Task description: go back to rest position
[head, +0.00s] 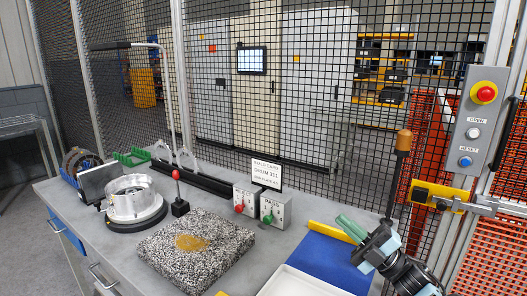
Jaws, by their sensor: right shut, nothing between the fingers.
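My right gripper (348,227) reaches in from the lower right, above the blue mat at the right part of the bench. Its green fingers are shut together with nothing between them, and they point up and to the left. My left gripper is out of view. The grey workbench (296,238) runs below, and no bench item shows in contact with the right gripper.
A speckled slab (160,256) with a yellowish patch lies mid-bench. A silver drum (133,203) sits left. Button boxes (274,209) and a build card (266,171) stand behind. A white tray (290,287) and blue mat (322,262) are in front. Mesh fencing (300,120) closes the back.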

